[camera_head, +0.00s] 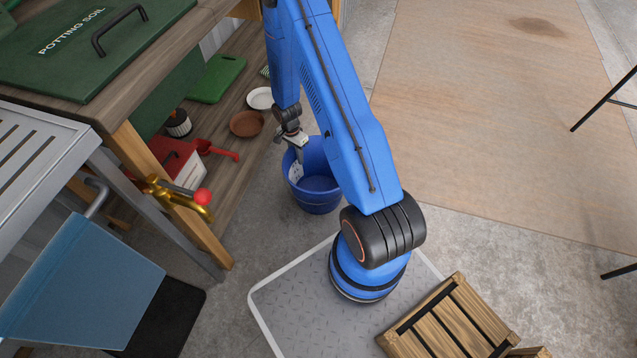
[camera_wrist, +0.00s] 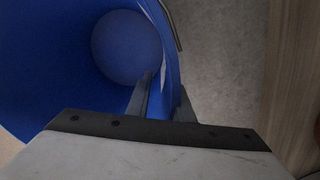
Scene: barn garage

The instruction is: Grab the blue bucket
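The blue bucket (camera_head: 318,190) stands upright on the concrete floor beside the wooden bench, partly hidden behind my blue arm. My gripper (camera_head: 299,157) points down at the bucket's left rim. In the wrist view, the bucket (camera_wrist: 60,60) fills the left side, with its empty inside and round bottom showing. My gripper (camera_wrist: 165,88) straddles the bucket wall there, one finger inside and the other outside. The fingers are apart, with a gap showing between the inner finger and the wall. A white patch shows on the bucket near the fingers.
The bench's lower shelf (camera_head: 236,150) holds a terracotta dish (camera_head: 246,123), a white plate (camera_head: 260,98), a green board (camera_head: 217,78) and a red scoop (camera_head: 217,150), close left of the bucket. A wooden crate (camera_head: 452,320) is at the lower right. Open floor lies right.

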